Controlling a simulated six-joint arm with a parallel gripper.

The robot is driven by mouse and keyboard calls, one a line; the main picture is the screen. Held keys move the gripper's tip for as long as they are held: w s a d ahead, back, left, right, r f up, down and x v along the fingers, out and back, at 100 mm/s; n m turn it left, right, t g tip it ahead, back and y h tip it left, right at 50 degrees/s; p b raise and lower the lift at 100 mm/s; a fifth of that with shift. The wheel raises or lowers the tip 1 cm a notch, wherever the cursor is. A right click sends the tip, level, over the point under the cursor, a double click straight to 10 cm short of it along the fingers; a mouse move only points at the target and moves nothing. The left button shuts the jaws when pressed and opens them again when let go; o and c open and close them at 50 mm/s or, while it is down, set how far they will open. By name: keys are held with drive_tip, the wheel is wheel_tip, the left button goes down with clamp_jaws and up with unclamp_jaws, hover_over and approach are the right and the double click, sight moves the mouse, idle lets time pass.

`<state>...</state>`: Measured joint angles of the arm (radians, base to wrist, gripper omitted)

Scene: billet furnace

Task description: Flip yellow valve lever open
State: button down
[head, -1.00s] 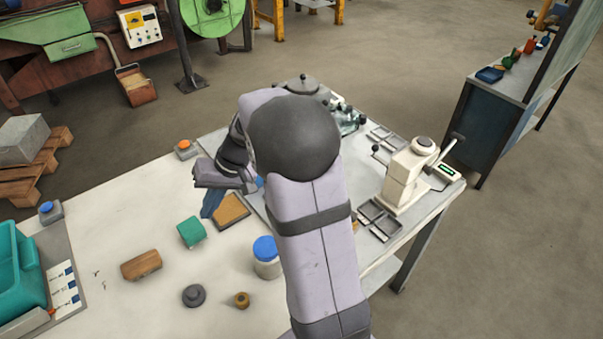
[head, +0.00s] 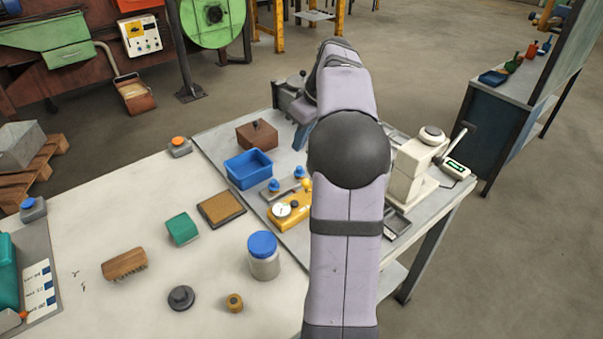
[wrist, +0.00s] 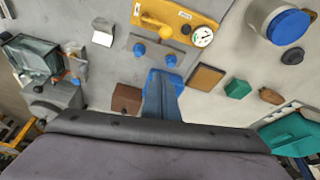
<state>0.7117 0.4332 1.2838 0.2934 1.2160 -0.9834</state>
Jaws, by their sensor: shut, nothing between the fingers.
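A yellow block with a white round gauge (head: 290,210) lies on the grey bench plate, left of my arm; in the wrist view it is the yellow plate (wrist: 178,15) at the top. A yellow knob or lever end (head: 306,184) shows beside my arm, and a yellow bar (wrist: 153,21) lies across the plate in the wrist view. I cannot tell whether the valve is open or closed. My gripper (wrist: 163,84) is shut and empty, apart from the yellow plate. In the head view, its blue fingers (head: 300,140) are beyond the block, partly hidden by my arm.
A blue tray (head: 248,170), a brown box (head: 257,135) and two blue knobs on a grey plate (head: 285,188) are near the yellow block. A white press-like machine (head: 414,168) stands right of my arm. A jar with a blue lid (head: 263,258) stands in front.

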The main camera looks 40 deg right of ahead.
drive_tip(key=f+p, duration=0.1)
drive_tip(key=f, duration=0.2)
drive_tip(key=f+p, duration=0.1)
drive_tip(key=f, duration=0.2)
drive_tip(key=f+p, duration=0.1)
drive_tip(key=f, duration=0.2)
drive_tip(key=shift+w+a+f, duration=0.1)
drive_tip(key=shift+w+f, duration=0.2)
drive_tip(key=shift+f, duration=0.05)
drive_tip(key=shift+s+f, duration=0.25)
drive_tip(key=shift+s, duration=0.25)
